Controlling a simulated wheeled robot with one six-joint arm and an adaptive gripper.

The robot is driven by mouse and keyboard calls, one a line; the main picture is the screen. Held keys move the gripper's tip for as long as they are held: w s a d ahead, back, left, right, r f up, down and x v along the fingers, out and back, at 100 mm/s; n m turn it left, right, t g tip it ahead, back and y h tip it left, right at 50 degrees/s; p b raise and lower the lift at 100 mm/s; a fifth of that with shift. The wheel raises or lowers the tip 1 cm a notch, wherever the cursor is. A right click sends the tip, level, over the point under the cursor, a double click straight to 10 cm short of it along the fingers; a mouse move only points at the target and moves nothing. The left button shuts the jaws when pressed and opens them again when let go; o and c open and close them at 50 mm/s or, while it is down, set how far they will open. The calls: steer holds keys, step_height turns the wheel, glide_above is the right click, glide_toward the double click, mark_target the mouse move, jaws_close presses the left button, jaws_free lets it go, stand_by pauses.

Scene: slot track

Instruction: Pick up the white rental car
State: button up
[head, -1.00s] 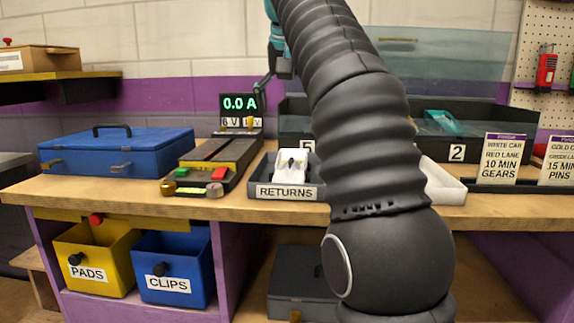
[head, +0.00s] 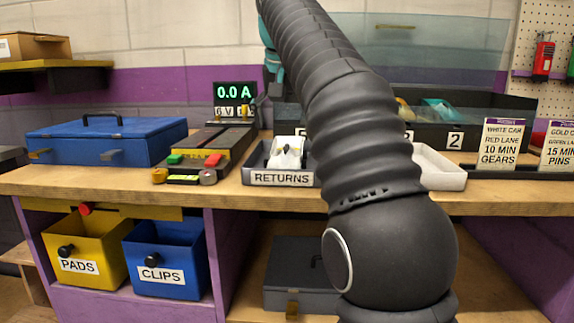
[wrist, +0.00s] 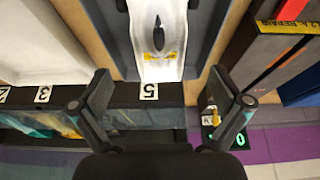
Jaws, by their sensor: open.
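The white car (head: 287,151) sits in the dark tray labelled RETURNS (head: 250,172) on the bench. In the wrist view the white car (wrist: 160,62) lies in the upper middle, with a dark fin-like part and a yellow mark on it. My gripper (wrist: 160,88) is open and empty, its two fingers spread wide. The car shows beyond and between the fingertips, with no visible contact.
A test track (head: 215,150) with a 0.0 A display (head: 234,92) stands left of the RETURNS tray. A blue case (head: 105,142) is farther left. A white tray (head: 440,172) is to the right. A dark numbered rack (head: 490,120) with cars stands behind.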

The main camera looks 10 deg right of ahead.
mark_target(287, 145)
steer(key=shift+b+x, duration=1.2)
steer(key=shift+x, duration=1.8)
steer(key=c, duration=1.4)
